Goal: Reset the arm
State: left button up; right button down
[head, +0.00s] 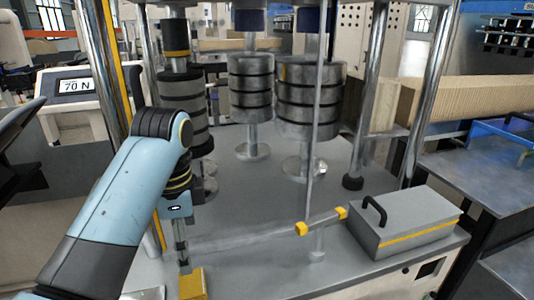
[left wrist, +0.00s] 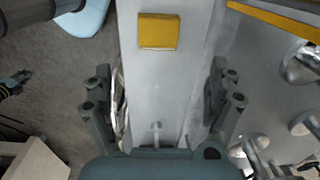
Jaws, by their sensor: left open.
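My left arm enters the head view from the left, pale blue with dark joints. My left gripper (head: 183,258) points down over the near left part of the grey machine deck (head: 250,260), just above a yellow block (head: 192,284). In the left wrist view my left gripper (left wrist: 160,88) is open, its fingers spread on both sides of a pale grey strip with nothing held. A yellow square (left wrist: 158,31) lies on that strip, beyond the fingertips. A small dark jointed shape (left wrist: 14,83) at the left edge of that view may be my right gripper; its jaws are unclear.
Ringed dark cylinders (head: 312,105) and chrome posts (head: 424,90) stand on the deck behind the gripper. A grey handled box (head: 405,222) and a yellow-ended bar (head: 321,221) are to the right. A display (head: 76,86) reads 70 N.

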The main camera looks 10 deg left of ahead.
pick_arm(q)
jog(key=s+a+n+t, duration=0.1)
jog(key=s+a+n, duration=0.1)
jog(key=s+n, duration=0.35)
jog(key=s+a+n+t, duration=0.1)
jog(key=s+a+n, duration=0.1)
jog(key=s, duration=0.7)
jog(key=s+a+n+t, duration=0.1)
jog(key=s+a+n, duration=0.1)
jog(key=s+n, duration=0.35)
jog(key=s+a+f+m+g+b, duration=0.15)
jog(key=f+b, duration=0.45)
jog(key=f, duration=1.3)
jog(key=s+a+f+n+t+b, duration=0.15)
jog(key=f+b, duration=0.45)
jog(key=f, duration=1.3)
jog(key=s+f+g+b, duration=0.1)
jog(key=s+f+b, duration=0.4)
jog(key=s+f, duration=0.4)
jog(key=s+f+g+b, duration=0.1)
jog(key=s+f+b, duration=0.5)
jog(key=f, duration=1.1)
jog(key=s, duration=0.4)
jog(key=shift+s+f+m, duration=0.3)
jog(key=shift+f+m, duration=0.1)
